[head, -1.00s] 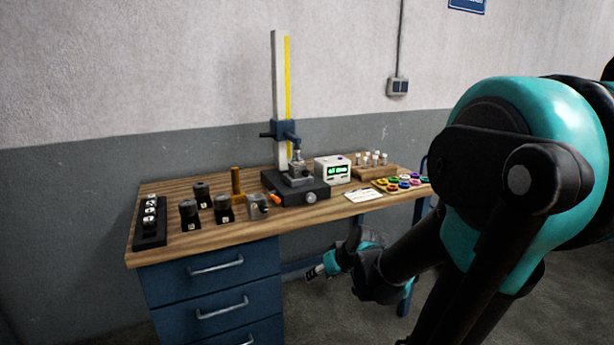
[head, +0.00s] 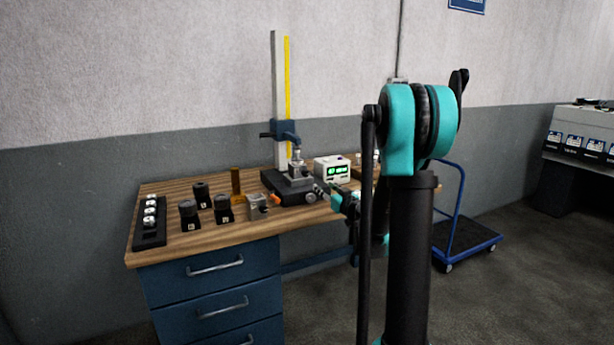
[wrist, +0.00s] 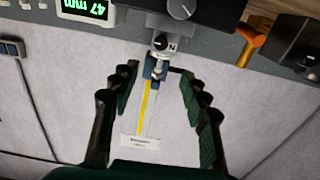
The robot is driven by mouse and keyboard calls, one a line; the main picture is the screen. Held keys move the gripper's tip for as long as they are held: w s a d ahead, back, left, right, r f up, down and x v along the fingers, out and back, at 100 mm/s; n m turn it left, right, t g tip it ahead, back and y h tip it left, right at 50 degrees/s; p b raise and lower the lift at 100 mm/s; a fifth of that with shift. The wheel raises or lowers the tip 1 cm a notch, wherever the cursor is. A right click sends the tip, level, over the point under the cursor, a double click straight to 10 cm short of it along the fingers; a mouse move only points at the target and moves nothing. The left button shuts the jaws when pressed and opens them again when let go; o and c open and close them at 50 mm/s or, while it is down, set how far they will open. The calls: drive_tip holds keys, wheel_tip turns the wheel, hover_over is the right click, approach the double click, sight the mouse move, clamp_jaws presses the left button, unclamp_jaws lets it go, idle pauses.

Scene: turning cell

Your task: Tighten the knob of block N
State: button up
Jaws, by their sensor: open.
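In the wrist view, block N (wrist: 173,46) is a small grey block marked N, with a dark round knob (wrist: 158,43) bearing a white mark. It appears to be the grey block (head: 297,175) on the black base under the tall column in the head view; its knob is too small to tell there. My gripper (wrist: 154,70) is open and empty, its two dark fingers spread either side of the view towards the block, not visibly touching it.
The black base (head: 278,184) has its own larger grey knob (wrist: 181,9). A display box (head: 332,170) reads 47 mm in the wrist view. Several black knobbed pieces (head: 189,214), a black rack (head: 150,235) and an orange-tipped piece (head: 275,199) stand left. A blue trolley (head: 466,236) is right.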

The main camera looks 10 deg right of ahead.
sight(306, 174)
drive_tip(key=x, duration=1.6)
clamp_jaws()
